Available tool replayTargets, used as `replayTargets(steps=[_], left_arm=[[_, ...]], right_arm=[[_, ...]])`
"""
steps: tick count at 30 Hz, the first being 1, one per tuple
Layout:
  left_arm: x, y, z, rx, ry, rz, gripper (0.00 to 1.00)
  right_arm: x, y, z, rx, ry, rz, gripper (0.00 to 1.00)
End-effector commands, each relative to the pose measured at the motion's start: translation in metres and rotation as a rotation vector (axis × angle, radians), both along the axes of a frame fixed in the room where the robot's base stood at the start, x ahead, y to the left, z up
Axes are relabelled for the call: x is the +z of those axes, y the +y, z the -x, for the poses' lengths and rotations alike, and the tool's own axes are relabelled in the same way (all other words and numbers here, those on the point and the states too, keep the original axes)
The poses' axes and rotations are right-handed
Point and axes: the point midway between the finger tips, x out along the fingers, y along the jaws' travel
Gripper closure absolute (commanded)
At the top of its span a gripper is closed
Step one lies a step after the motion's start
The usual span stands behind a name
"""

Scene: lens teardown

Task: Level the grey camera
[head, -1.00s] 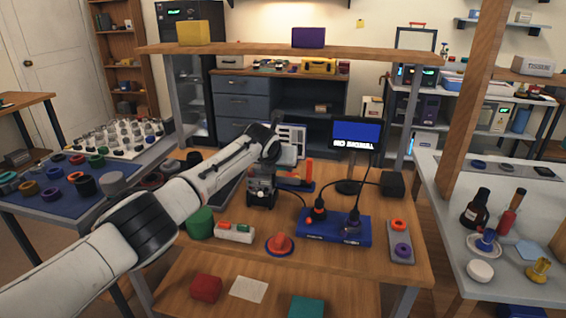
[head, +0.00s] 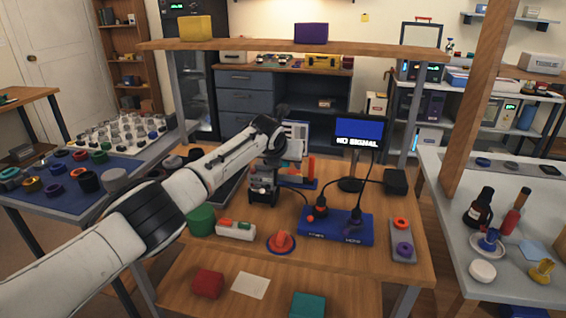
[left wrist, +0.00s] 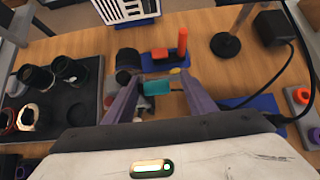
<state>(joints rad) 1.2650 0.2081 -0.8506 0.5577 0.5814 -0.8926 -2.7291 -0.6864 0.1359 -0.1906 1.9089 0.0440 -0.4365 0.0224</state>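The grey camera (head: 263,191) appears as a dark, boxy body on the wooden table in the head view, just under my left gripper (head: 266,168). Its tilt is too small to judge. In the left wrist view, my left gripper (left wrist: 158,82) has its two purple fingers apart, on either side of a small teal part (left wrist: 156,88). A dark cylinder (left wrist: 128,62) lies just beyond the left finger. I cannot tell whether the fingers touch the teal part. The monitor (head: 360,132) reads "NO SIGNAL". My right gripper is not in view.
A blue hub (head: 336,227) with cables stands to the right. An orange upright piece (left wrist: 182,42) on a blue base is beyond the gripper. A dark tray of lens parts (left wrist: 80,100) is to the left.

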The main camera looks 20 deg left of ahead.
Motion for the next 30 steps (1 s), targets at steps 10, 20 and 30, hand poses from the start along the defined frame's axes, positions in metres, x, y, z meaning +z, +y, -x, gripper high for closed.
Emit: replayTargets(steps=[10,20,30], left_arm=[[0.000,0.002,0.000,0.001,0.000,-0.003,0.52],[0.011,0.003,0.009,0.002,0.002,-0.005,0.52],[0.040,-0.002,0.040,-0.001,-0.001,-0.005,0.52]], right_arm=[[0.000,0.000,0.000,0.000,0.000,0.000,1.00],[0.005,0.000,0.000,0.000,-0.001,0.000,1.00],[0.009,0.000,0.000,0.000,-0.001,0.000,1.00]])
